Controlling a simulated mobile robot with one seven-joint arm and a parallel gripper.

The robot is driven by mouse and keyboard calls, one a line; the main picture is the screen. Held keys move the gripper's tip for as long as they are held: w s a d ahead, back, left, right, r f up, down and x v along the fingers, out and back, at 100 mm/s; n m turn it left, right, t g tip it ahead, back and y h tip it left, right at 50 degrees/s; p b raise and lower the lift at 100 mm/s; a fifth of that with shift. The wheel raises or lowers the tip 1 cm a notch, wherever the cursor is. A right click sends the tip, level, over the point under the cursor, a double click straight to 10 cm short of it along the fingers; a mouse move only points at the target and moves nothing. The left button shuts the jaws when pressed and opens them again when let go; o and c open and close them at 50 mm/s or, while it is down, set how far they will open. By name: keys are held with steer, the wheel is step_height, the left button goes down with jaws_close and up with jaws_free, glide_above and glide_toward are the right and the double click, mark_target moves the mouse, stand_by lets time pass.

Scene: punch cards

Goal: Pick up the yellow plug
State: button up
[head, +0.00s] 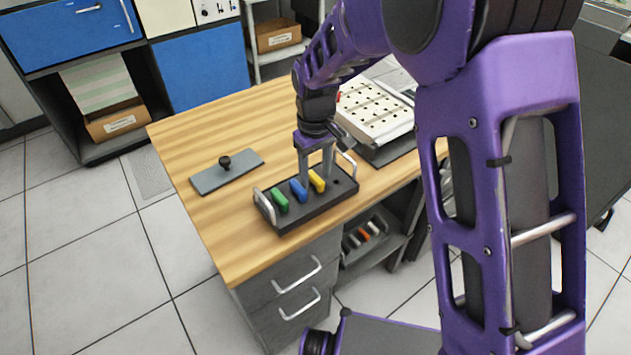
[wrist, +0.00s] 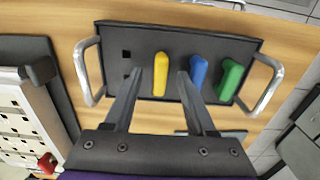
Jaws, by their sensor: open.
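The yellow plug (head: 317,182) stands in the dark plug tray (head: 305,212) on the wooden desk. It also shows in the wrist view (wrist: 160,82). My gripper (head: 316,174) is open over the tray. In the wrist view my gripper's (wrist: 159,73) fingers lie on either side of the yellow plug, with a gap on each side. The right finger there is close to the blue plug (wrist: 198,75). I cannot tell how far down the fingertips reach beside the plug.
The green plug (head: 280,200) stands beyond the blue one. The tray has two silver handles (head: 265,207). A grey plate with a black knob (head: 226,170) lies on the desk. A white punched panel (head: 375,112) stands behind my gripper. The desk's left part is clear.

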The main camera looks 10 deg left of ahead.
jaws_close()
steer(key=shift+r, duration=0.1)
step_height(320, 180, up, 10)
steer(key=f+p, duration=0.1)
steer(key=p, duration=0.1)
step_height(320, 180, up, 6)
steer(key=p, duration=0.4)
glide_above(315, 176)
steer(key=shift+s+d, duration=0.1)
stand_by(0.4)
steer(key=shift+s+f, duration=0.1)
